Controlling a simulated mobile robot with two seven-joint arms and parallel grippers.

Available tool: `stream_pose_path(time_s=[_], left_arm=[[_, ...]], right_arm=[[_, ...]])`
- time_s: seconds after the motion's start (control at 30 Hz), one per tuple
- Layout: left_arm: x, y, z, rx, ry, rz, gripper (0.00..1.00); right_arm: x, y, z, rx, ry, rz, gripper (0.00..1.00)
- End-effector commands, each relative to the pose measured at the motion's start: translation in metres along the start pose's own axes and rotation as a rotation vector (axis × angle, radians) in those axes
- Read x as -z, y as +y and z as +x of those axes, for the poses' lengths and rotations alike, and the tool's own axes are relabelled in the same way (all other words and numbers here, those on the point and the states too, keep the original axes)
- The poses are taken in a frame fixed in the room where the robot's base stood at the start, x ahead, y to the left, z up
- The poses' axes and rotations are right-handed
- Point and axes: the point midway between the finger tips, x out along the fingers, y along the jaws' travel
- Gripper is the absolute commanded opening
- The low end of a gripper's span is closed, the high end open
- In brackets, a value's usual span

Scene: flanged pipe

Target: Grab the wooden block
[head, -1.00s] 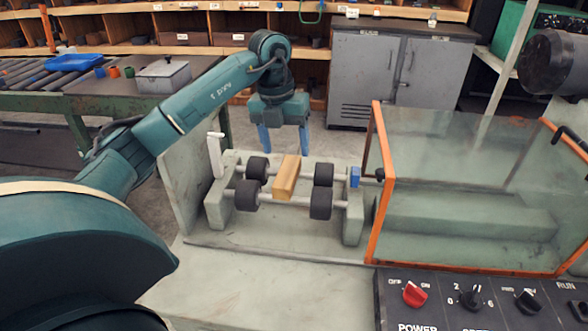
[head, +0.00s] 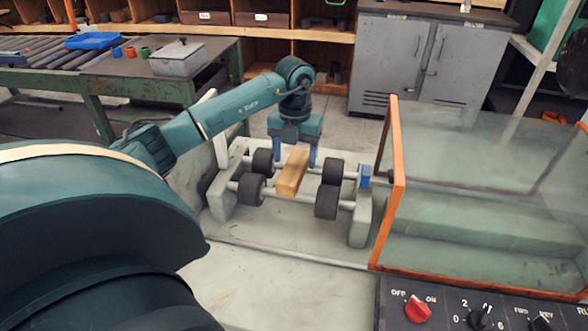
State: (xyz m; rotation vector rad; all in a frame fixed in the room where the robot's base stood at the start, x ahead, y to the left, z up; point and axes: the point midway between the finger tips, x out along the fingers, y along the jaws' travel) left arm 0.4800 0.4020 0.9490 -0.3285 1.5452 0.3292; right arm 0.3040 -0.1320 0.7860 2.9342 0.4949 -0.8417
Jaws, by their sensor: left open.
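The wooden block (head: 291,175) is a tan bar lying across two parallel rods, between black rollers on either side. My left gripper (head: 295,157) hangs pointing down at the far end of the block. Its two blue fingers are apart, one on each side of the block's far end. The fingertips are partly hidden behind the block and rollers, so I cannot tell whether they touch it. My right gripper does not show.
Black rollers (head: 327,201) flank the block on the rods. A clear guard with an orange frame (head: 391,184) stands to the right. A control panel (head: 450,308) with knobs is at the lower right. A green bench (head: 120,90) stands at the back left.

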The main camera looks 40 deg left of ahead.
Motion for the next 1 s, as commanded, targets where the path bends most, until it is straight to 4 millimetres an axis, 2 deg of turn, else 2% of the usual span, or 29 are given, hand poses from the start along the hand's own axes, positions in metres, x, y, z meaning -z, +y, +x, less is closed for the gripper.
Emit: stream_pose_path(time_s=[0.2,0.5,1.0], left_arm=[[0.0,0.0,0.03,-0.001,0.002,0.0,0.66],[-0.001,0.0,0.035,0.0,0.0,0.001,0.66],[-0.001,0.0,0.034,0.0,0.0,0.001,0.25]], right_arm=[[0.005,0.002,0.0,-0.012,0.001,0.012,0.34],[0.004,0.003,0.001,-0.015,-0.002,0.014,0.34],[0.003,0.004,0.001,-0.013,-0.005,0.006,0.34]])
